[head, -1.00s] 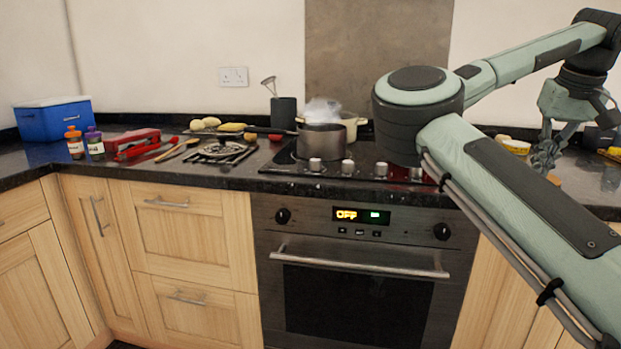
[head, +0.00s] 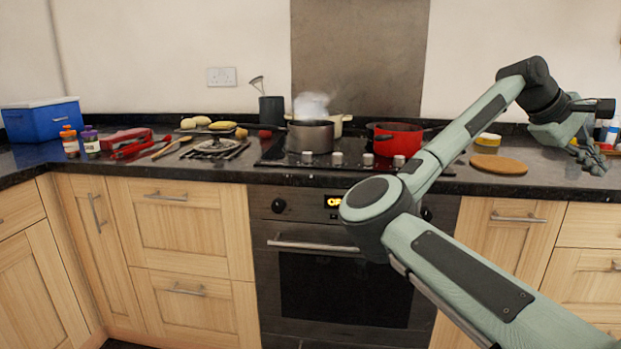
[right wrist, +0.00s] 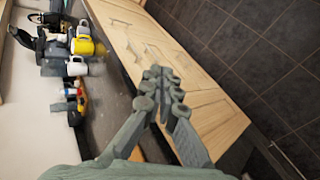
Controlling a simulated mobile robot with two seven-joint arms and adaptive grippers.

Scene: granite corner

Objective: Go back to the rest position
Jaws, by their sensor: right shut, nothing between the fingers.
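My right gripper (head: 588,158) is at the far right of the head view, over the right part of the worktop, beyond the round cork mat. In the right wrist view the right gripper (right wrist: 162,88) points along the counter's front edge, with its fingers together and nothing held. My right arm (head: 470,120) crosses the lower right of the head view, in front of the oven. My left gripper and arm do not show.
A steaming grey pot (head: 310,136) and a red pot (head: 397,139) stand on the hob. A cork mat (head: 498,165) lies right of it. A blue box (head: 41,120) is at the far left. Mugs (right wrist: 84,45) show in the wrist view. Wooden cupboards (head: 508,222) line the front.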

